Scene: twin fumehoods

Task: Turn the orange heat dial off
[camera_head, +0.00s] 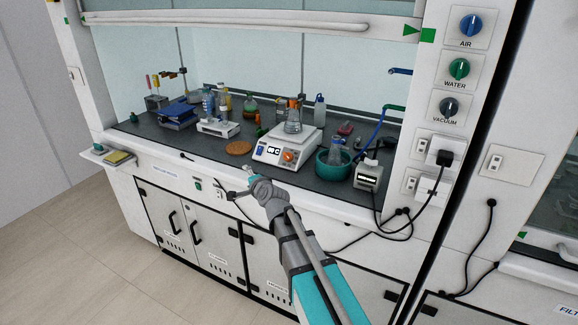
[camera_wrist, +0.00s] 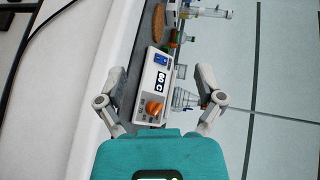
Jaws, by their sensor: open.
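The orange heat dial (camera_head: 289,156) is on the front panel of a white hotplate (camera_head: 311,142), right of its lit display (camera_head: 272,150). In the wrist view the dial (camera_wrist: 154,109) shows between the fingers, below the display (camera_wrist: 161,81) and a blue control (camera_wrist: 161,58). My gripper (camera_head: 249,171) is open and empty in front of the hood's front edge, left of and nearer than the dial. In the wrist view its two fingers (camera_wrist: 163,74) are spread wide, and neither appears to touch the dial. The dial's pointer setting is too small to read.
A glass flask (camera_head: 293,126) stands on the hotplate. A teal bowl (camera_head: 334,165) with a flask and a small white device (camera_head: 367,176) stand to the right. A cork-coloured disc (camera_head: 239,148) lies to the left. The raised sash (camera_head: 240,20) leaves the front open.

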